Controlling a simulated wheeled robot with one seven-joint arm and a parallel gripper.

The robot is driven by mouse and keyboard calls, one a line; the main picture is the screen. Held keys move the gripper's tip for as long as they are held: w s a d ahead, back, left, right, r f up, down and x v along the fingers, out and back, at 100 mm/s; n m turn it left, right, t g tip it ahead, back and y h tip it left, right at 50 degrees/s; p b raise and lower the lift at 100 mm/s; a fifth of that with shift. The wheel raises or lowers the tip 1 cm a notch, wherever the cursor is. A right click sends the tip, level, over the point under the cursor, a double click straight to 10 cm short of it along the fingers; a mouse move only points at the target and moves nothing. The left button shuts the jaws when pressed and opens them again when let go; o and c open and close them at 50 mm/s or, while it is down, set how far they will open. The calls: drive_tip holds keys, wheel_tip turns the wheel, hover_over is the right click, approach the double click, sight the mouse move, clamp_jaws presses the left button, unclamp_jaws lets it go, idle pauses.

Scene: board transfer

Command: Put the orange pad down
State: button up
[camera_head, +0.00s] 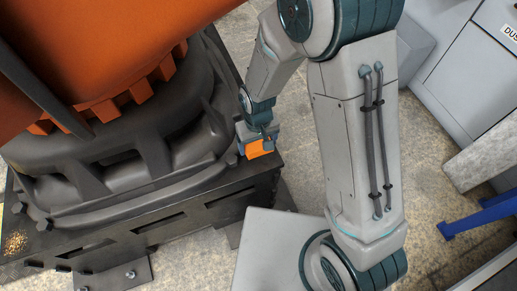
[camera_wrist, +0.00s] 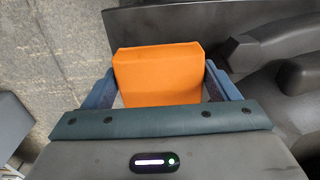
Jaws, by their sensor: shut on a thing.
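The orange pad (camera_wrist: 160,75) is a small block with flat faces, held between the two blue-grey fingers of my gripper (camera_wrist: 160,88) in the wrist view. In the head view the orange pad (camera_head: 258,148) shows just below my gripper (camera_head: 255,140), at the right end of the dark machine base. The gripper is shut on the pad. The pad's far side is hidden, and I cannot tell whether it touches the base under it.
A large machine with an orange body (camera_head: 100,45) and dark base (camera_head: 190,215) fills the left. Small grains (camera_head: 15,243) lie on its left end. Grey cabinets (camera_head: 460,75) and a blue bar (camera_head: 480,215) stand at the right. Stone-like floor shows between.

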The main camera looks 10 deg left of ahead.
sight(258, 151)
drive_tip(key=shift+f+b, duration=0.5)
drive_tip(key=shift+f, duration=1.45)
drive_tip(key=shift+s+d+f+b, duration=0.1)
drive_tip(key=shift+s+f+b, duration=0.1)
drive_tip(key=shift+f+b, duration=0.4)
drive_tip(key=o, duration=0.9)
drive_tip(key=shift+c, duration=0.2)
drive_tip(key=shift+r+p, duration=0.55)
drive_tip(key=shift+p, duration=0.05)
wheel_tip(258, 151, up, 12)
drive_tip(key=p, duration=0.2)
drive_tip(key=shift+w+r+p, duration=0.1)
drive_tip(key=shift+w+p, duration=0.05)
drive_tip(key=shift+p, duration=0.25)
